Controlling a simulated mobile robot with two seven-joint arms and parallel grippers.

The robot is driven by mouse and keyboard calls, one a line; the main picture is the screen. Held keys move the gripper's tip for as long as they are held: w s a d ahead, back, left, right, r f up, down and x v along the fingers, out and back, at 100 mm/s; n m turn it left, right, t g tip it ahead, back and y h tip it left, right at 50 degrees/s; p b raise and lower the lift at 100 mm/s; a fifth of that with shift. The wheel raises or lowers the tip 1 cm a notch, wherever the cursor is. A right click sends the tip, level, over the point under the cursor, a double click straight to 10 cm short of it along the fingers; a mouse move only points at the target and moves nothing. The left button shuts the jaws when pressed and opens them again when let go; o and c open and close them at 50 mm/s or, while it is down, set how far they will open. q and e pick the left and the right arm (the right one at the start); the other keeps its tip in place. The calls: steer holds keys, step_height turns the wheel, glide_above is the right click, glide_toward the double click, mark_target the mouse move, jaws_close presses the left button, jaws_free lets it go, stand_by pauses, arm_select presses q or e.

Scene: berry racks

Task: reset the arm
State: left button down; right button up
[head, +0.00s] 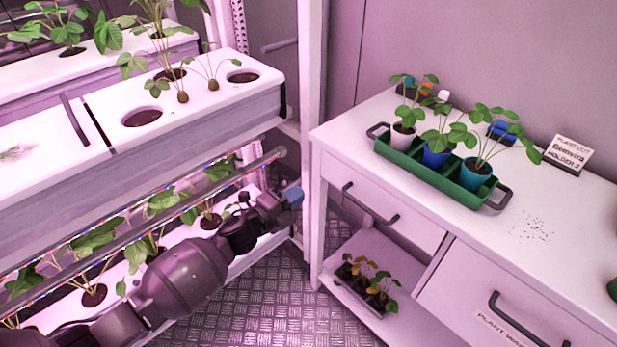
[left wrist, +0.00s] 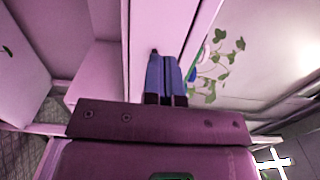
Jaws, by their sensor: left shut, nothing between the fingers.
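My left arm comes in from the lower left in the head view. Its gripper (head: 292,197) is at the end, in front of the rack's lower tier and left of the white table. In the left wrist view the two blue fingers (left wrist: 166,77) are together, with nothing between them. The gripper touches no plant that I can see. My right gripper shows in neither view.
A rack (head: 190,125) with planted tiers stands at the left. A white table (head: 350,150) at the right carries a green tray (head: 420,167) with several potted plants, and a sign (head: 568,154). A seedling tray (head: 355,293) sits on its lower shelf. Metal floor (head: 270,310) shows between.

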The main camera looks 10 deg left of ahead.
arm_select(q)
steer(key=shift+s, duration=0.1)
steer(key=s+a+f+n+g+y, duration=0.1)
steer(key=s+a+f+n+y, duration=0.2)
steer(key=s+n, duration=0.5)
steer(key=s+a+f+n+g+y+p, duration=0.1)
steer(key=s+a+f+n+y, duration=0.2)
steer(key=s, duration=1)
steer(key=s+a+f+n+g+y, duration=0.1)
steer(key=s+a+f+n+y, duration=0.2)
steer(key=s+a+n, duration=0.4)
steer(key=s+n+y, duration=0.1)
steer(key=s+n, duration=0.3)
steer(key=n, duration=0.2)
steer(key=shift+a+g+y+p, duration=0.3)
steer(key=shift+a, duration=0.1)
